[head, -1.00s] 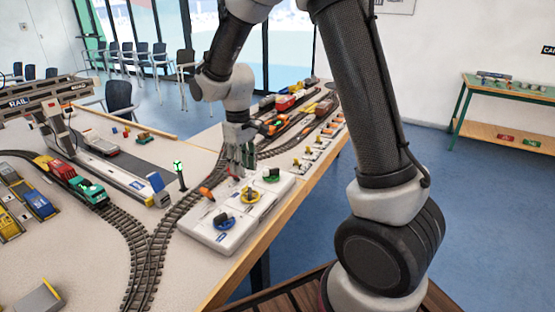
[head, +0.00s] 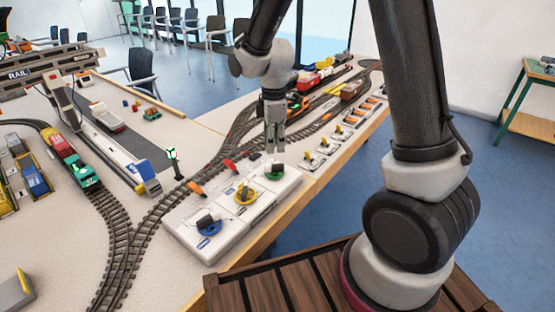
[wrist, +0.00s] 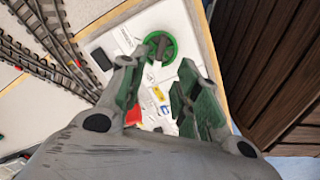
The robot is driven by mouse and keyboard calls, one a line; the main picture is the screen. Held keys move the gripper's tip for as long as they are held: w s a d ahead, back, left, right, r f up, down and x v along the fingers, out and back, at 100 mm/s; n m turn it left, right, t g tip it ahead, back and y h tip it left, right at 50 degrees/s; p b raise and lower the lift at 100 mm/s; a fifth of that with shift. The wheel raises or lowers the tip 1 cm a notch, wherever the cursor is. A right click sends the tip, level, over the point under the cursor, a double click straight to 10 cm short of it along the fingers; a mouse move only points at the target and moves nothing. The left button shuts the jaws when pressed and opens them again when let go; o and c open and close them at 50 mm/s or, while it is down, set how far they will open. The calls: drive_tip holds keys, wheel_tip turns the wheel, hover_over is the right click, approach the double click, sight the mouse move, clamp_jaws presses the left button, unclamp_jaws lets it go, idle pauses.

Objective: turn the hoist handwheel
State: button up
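A white control box (head: 222,238) on the table carries three small handwheels in a row: a blue one (head: 209,228), a yellow one (head: 246,196) and a green one (head: 275,173), each with a dark grip. I cannot read which is the hoist wheel. My gripper (head: 275,148) points down just above the green wheel in the head view. In the wrist view my gripper (wrist: 157,66) is open, its green-padded fingers apart with nothing held between them. The green wheel (wrist: 172,43) shows just beyond the fingertips; no contact is clear.
Small red and orange levers (head: 229,165) stand along the box's track side. Curving rails (head: 125,240) run beside the box. A model gantry crane (head: 62,80) stands left, near a train (head: 75,160). Further small switches (head: 325,145) line the table edge beyond.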

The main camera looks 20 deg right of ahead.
sight(274, 165)
drive_tip(key=shift+f+n, duration=0.3)
wheel_tip(274, 165, down, 7)
drive_tip(key=shift+f, duration=0.1)
clamp_jaws()
